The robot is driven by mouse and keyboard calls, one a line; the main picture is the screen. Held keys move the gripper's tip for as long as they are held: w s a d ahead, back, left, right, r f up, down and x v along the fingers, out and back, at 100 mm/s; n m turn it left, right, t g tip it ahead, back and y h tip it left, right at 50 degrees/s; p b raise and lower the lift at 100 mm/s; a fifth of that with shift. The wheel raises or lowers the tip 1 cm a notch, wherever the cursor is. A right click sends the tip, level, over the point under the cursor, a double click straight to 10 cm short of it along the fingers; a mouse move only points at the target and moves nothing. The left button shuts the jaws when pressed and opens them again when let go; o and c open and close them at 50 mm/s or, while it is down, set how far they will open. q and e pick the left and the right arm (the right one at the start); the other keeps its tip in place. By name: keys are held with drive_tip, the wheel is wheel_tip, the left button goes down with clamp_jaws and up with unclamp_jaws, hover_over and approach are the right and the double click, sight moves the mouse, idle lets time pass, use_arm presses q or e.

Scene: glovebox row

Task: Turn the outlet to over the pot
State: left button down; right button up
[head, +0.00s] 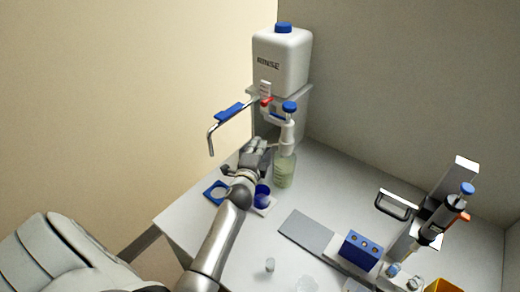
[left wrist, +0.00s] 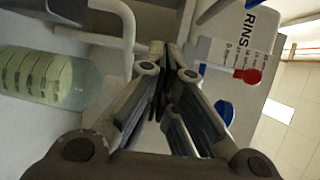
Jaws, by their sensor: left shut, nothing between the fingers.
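A bent metal outlet pipe (head: 211,138) with a blue sleeve (head: 229,113) reaches left from the white RINSE tank (head: 282,65), its end pointing down. A bottle of pale green liquid (head: 285,172) with a blue-capped dispenser head (head: 289,110) stands below the tank. A small blue pot (head: 262,191) is on the bench, partly hidden by my left arm. My left gripper (head: 262,146) is shut and empty, close left of the bottle's neck. In the left wrist view its fingers (left wrist: 158,55) are together beside a white bent tube (left wrist: 123,22); contact is unclear. My right gripper is out of view.
A blue holder with a round opening (head: 215,192) lies near the bench's left edge. A grey plate (head: 306,232), a blue rack (head: 361,250) and a second dispenser (head: 438,222) stand to the right. A small clear cup (head: 269,265) is in front. Walls close in behind.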

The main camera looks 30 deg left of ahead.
use_arm(q)
drive_tip(key=w+a+b, duration=0.3)
drive_tip(key=w+a, duration=0.2)
drive_tip(key=w, duration=0.1)
drive_tip(key=shift+w+a, duration=0.25)
drive_tip(key=shift+w, duration=0.1)
idle(0.3)
drive_tip(key=shift+r, duration=0.3)
drive_tip(key=v, duration=1.2)
drive_tip(key=shift+f, duration=0.3)
drive_tip(key=shift+d+b, duration=0.15)
drive_tip(key=shift+b, duration=0.15)
